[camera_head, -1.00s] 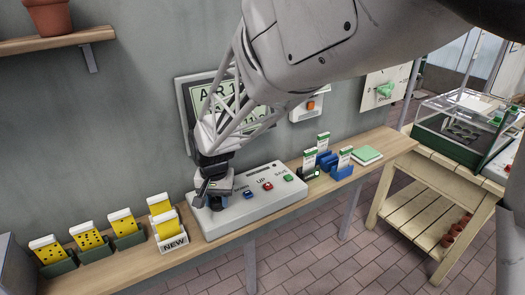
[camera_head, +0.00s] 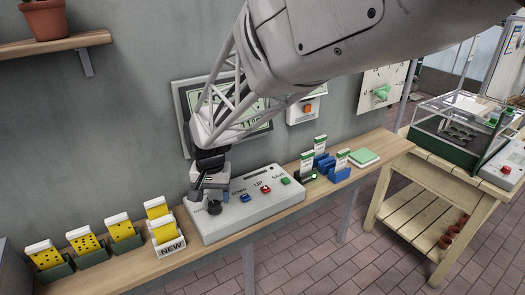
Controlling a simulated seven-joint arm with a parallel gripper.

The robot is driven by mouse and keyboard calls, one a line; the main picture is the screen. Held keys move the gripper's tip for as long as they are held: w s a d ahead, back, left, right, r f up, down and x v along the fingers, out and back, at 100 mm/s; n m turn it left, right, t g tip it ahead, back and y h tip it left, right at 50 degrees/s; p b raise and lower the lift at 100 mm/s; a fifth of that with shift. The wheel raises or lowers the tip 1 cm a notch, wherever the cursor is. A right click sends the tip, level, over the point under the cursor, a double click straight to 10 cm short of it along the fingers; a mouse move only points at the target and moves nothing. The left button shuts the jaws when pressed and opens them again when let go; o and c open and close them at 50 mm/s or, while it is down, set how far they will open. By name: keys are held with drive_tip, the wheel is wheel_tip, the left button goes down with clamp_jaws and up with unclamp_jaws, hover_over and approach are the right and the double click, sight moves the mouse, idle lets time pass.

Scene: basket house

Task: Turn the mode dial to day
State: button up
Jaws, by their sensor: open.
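A grey-white control box (camera_head: 262,210) sits on the wooden wall shelf. A dark round knob (camera_head: 214,208) stands at its left end; its pointer setting and labels are too small to read. My gripper (camera_head: 206,197) is open, pointing down at the knob, just above or beside it. I cannot tell whether a finger touches it. A green knob (camera_head: 380,93) is on a white panel on the wall at the right. I cannot read which knob is marked as the mode dial.
Blue (camera_head: 245,198), red (camera_head: 265,189) and green (camera_head: 285,181) buttons are on the box. Yellow cards (camera_head: 84,242) stand in holders at the left. Blue card holders (camera_head: 335,172) stand at the right. A screen (camera_head: 185,105) hangs behind my arm.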

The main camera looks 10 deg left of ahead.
sight(218, 205)
drive_tip(key=shift+r, duration=2.4)
drive_tip(key=shift+d, duration=0.2)
drive_tip(key=shift+d+r, duration=0.1)
drive_tip(key=shift+d, duration=0.2)
drive_tip(key=s+d+r+m+t, duration=0.1)
drive_tip(key=s+d+r, duration=0.15)
drive_tip(key=d, duration=1.05)
drive_tip(key=s+d+r, duration=0.1)
drive_tip(key=d+r, duration=0.3)
drive_tip(key=d, duration=0.8)
drive_tip(key=s+d+f+m+t, duration=0.1)
drive_tip(key=s+d, duration=1.4)
drive_tip(key=d, duration=0.4)
drive_tip(key=shift+s+m+t+h, duration=0.15)
drive_tip(key=shift+m+t+h, duration=0.15)
